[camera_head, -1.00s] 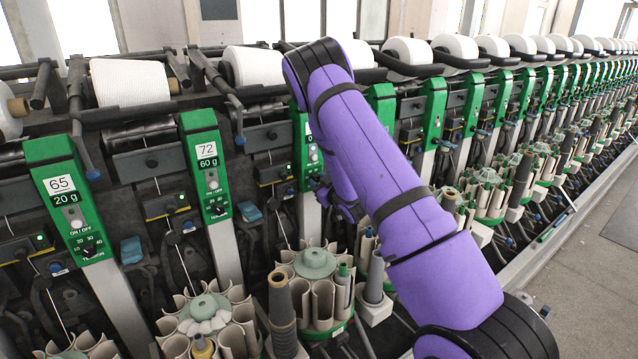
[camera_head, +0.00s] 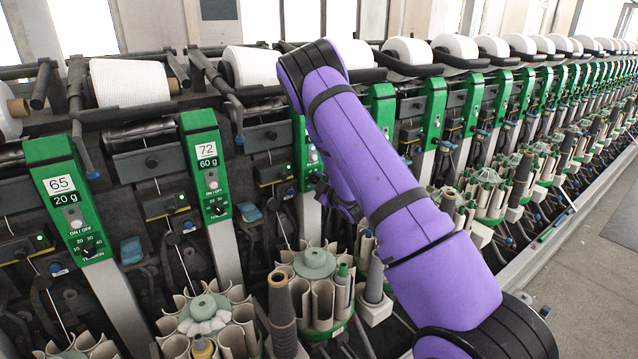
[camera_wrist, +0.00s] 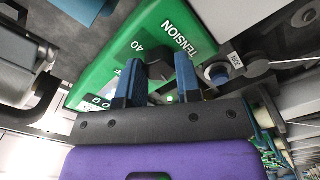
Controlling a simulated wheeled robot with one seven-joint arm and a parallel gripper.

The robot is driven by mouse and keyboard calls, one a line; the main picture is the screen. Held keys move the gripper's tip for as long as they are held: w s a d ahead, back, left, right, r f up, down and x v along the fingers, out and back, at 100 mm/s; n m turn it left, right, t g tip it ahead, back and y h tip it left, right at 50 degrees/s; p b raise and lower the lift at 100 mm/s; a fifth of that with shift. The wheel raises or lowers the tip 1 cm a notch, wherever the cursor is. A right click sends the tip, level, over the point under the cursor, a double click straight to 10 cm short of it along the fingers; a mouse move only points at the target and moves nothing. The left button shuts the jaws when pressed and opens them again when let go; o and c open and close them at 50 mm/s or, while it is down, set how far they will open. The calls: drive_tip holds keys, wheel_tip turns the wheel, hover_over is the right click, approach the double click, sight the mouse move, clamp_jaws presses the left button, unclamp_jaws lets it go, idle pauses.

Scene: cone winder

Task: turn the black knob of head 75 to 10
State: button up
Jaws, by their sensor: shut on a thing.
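In the wrist view a green head panel (camera_wrist: 188,20) shows the word TENSION and a 40 on its dial. The black knob (camera_wrist: 158,70) sits on this panel, between the blue fingers of my gripper (camera_wrist: 159,63). The fingers are shut on the knob, one on each side. The knob's pointer and the lower dial marks are hidden or too small to read. In the head view the green panel (camera_head: 302,150) right of head 72 is partly covered by my purple arm. Its number, the knob and my fingertips cannot be made out there.
Head 65 (camera_head: 62,190) and head 72 (camera_head: 203,150) stand to the left, with more green heads running back to the right. Below are bobbin holders (camera_head: 315,262). A blue-ended part (camera_wrist: 218,74) is close right of the fingers. The floor (camera_head: 590,240) at right is clear.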

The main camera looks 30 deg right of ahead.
idle(0.4)
drive_tip(key=o, duration=0.9)
drive_tip(key=s, duration=1)
drive_tip(key=shift+s+d, duration=0.15)
drive_tip(key=shift+s, duration=0.25)
